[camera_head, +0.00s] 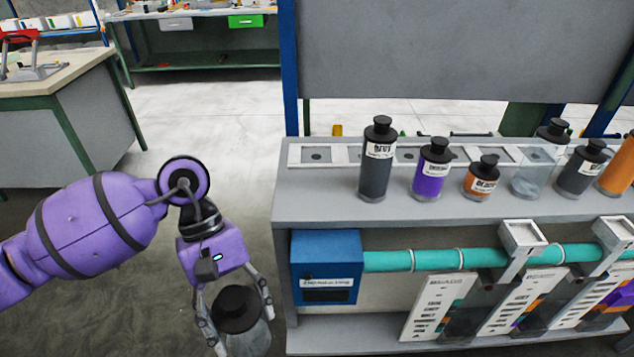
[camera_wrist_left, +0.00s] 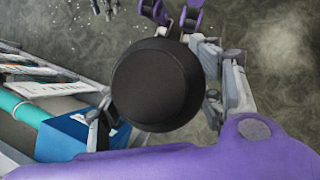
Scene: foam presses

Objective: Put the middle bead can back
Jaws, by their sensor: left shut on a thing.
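My left gripper (camera_head: 240,322) is shut on a bead can (camera_head: 255,338) with a black cap and a clear greyish body. It holds the can low, left of the press bench and apart from it. In the left wrist view the can's round black cap (camera_wrist_left: 155,85) fills the middle and hides the body, with grey finger links (camera_wrist_left: 232,85) beside it. On the bench top stand a tall dark grey can (camera_head: 374,178), a purple can (camera_head: 429,185), a small orange can (camera_head: 480,184), a clear can (camera_head: 528,182) and another dark can (camera_head: 577,178). My right gripper cannot be made out.
A white strip (camera_head: 317,155) with square recesses runs along the bench top (camera_head: 320,205) behind the cans. Below are a blue box (camera_head: 325,252), a teal pipe (camera_head: 435,259) and sloped white panels (camera_head: 437,305). The floor between the bench and the left table (camera_head: 75,68) is clear.

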